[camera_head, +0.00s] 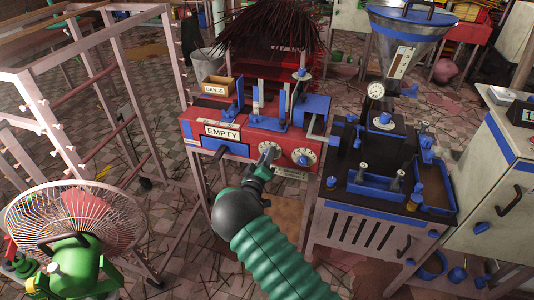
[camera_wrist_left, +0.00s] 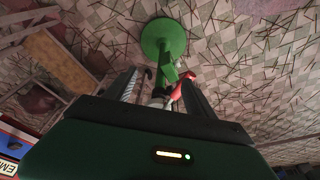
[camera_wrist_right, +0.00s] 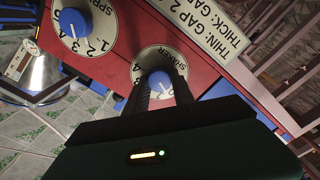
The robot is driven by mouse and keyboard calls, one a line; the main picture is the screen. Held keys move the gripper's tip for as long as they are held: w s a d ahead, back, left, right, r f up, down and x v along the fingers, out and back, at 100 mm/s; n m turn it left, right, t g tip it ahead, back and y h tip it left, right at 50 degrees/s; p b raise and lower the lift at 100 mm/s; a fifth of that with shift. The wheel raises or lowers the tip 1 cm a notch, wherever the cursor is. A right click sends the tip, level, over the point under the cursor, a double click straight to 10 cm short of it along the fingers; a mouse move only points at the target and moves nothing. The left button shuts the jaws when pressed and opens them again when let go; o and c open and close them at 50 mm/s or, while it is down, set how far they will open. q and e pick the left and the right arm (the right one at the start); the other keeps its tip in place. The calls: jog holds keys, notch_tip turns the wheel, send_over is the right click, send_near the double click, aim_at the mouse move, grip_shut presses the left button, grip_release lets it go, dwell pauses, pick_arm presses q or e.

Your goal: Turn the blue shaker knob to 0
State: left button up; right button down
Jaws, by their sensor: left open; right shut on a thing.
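The shaker dial (camera_wrist_right: 150,58) is a white round plate with black numbers and the word SHAKER, on the red machine front. Its blue knob (camera_wrist_right: 158,82) sits between the fingers of my right gripper (camera_wrist_right: 160,92), which is shut on it. The fingers hide part of the dial, and I cannot read which number the knob points to. In the head view my right gripper (camera_head: 267,156) reaches the left of two dials. My left gripper (camera_wrist_left: 160,92) is open, with its fingers apart, and is outside the head view.
A second white dial (camera_head: 302,157) with a blue knob is beside the shaker on the red machine (camera_head: 188,128). An EMPTY sign (camera_head: 222,132) is to the left. A black and blue machine (camera_head: 335,190) stands at right. A fan (camera_head: 75,220) is at lower left.

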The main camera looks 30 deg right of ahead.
jog(key=shift+a+n, duration=0.15)
jog(key=shift+n, duration=0.35)
jog(key=shift+w, duration=0.1)
jog(key=c, duration=1.1)
grip_release()
jog(key=shift+f, duration=0.1)
jog(key=p+v, duration=0.2)
jog(key=v, duration=1.5)
